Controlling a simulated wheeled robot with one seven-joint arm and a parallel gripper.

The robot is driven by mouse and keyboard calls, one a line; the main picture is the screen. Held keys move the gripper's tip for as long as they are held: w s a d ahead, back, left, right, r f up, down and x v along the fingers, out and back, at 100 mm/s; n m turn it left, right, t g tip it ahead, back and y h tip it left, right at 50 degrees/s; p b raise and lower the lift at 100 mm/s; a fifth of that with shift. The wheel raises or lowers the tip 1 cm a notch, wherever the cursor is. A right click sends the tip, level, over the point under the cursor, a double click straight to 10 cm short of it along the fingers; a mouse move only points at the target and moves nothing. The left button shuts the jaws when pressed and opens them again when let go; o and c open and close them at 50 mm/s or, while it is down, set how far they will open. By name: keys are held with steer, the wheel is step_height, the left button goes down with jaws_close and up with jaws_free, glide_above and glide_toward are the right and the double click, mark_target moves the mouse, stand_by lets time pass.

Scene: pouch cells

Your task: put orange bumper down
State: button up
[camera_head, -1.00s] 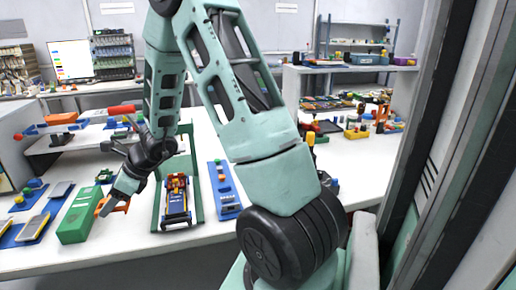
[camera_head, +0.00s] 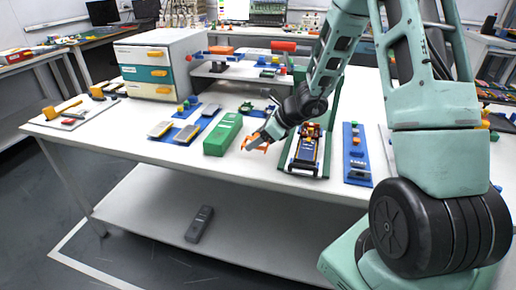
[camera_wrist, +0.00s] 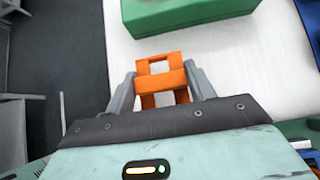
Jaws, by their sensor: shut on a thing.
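The orange bumper (camera_wrist: 161,80) is a small orange frame with square openings. My gripper (camera_wrist: 160,88) is shut on it, one grey finger at each side, in the wrist view. In the head view my gripper (camera_head: 257,140) holds the orange bumper (camera_head: 256,143) over the white table (camera_head: 240,180), near its front edge. It lies between the green box (camera_head: 222,134) on the left and a green tray with a device (camera_head: 306,148) on the right. I cannot tell whether the bumper touches the table.
The green box also shows at the top of the wrist view (camera_wrist: 185,10). A blue strip with parts (camera_head: 356,155) lies to the right. Blue mats with grey devices (camera_head: 187,133) lie left. A drawer cabinet (camera_head: 160,62) stands at the back left. Free table lies in front of the mats.

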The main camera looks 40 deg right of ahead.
steer(key=shift+f, duration=1.6)
steer(key=shift+f+b, duration=0.1)
steer(key=shift+b, duration=0.25)
steer(key=o, duration=1)
steer(key=shift+o, duration=0.2)
